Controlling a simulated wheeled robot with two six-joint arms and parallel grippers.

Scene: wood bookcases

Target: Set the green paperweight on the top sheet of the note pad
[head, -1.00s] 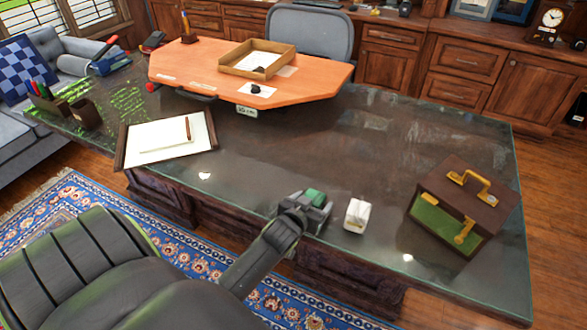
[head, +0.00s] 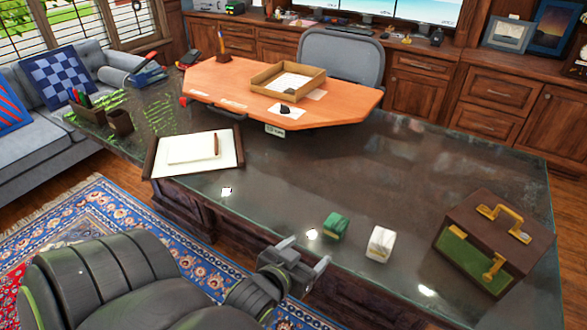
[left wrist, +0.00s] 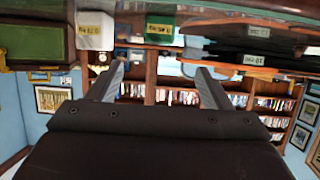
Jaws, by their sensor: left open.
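The green paperweight (head: 335,226) is a small block on the dark glass desk top, near its front edge. It also shows in the left wrist view (left wrist: 160,29), where the picture is upside down and a label shows on its side. The note pad (head: 186,150) is a white pad on a dark-edged desk blotter (head: 152,158) to the left, with a brown pen lying at its right side. My left gripper (head: 308,262) is open and empty at the desk's front edge, nearer me than the paperweight and apart from it. My right gripper is out of view.
A white block (head: 380,243) stands just right of the paperweight. A brown and green case (head: 497,240) is farther right. An orange board (head: 345,108) bears a wooden tray (head: 267,88) at the back. The glass between paperweight and blotter is clear.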

